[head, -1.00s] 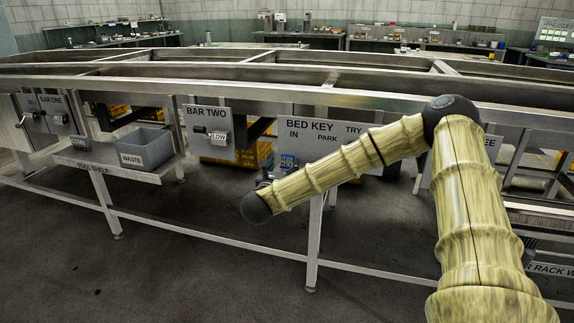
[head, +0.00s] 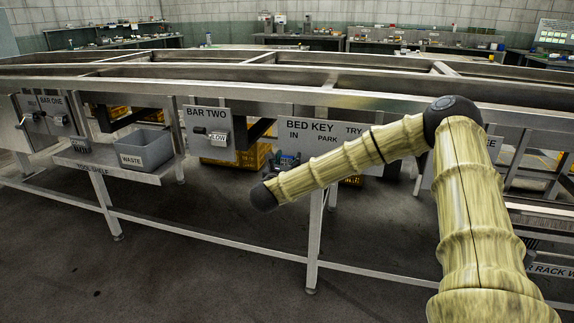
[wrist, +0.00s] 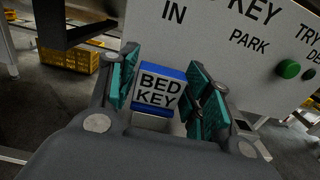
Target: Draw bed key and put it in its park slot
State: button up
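The bed key is a blue block with a white face reading BED KEY (wrist: 157,92). In the wrist view it stands in front of the panel, below the word IN. My gripper (wrist: 160,95) has its two teal-padded fingers on either side of the key, with narrow gaps that look open. In the head view my gripper (head: 287,161) is at the panel's lower left, small and partly hidden by my arm. The bed key panel (head: 303,126) is marked IN, PARK and TRY. The park slot is not visible, and the key's seat is hidden behind the key.
A green button (wrist: 289,69) sits on the panel's right in the wrist view. The BAR TWO plate (head: 207,112) with its handle is left of the panel. A grey waste bin (head: 145,150) stands on the tool shelf. A steel frame rail runs above.

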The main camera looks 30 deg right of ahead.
aim_at(288, 157)
jog(key=c, duration=0.3)
jog(key=shift+c, duration=0.2)
jog(key=shift+r, duration=0.5)
notch_tip(288, 157, up, 3)
jog(key=shift+f+p, duration=0.2)
jog(key=shift+p, duration=0.15)
jog(key=s+d+r+p, duration=0.1)
jog(key=s+d, duration=0.2)
jog(key=s, duration=1.2)
jog(key=shift+s+r, duration=0.2)
jog(key=shift+s, duration=0.2)
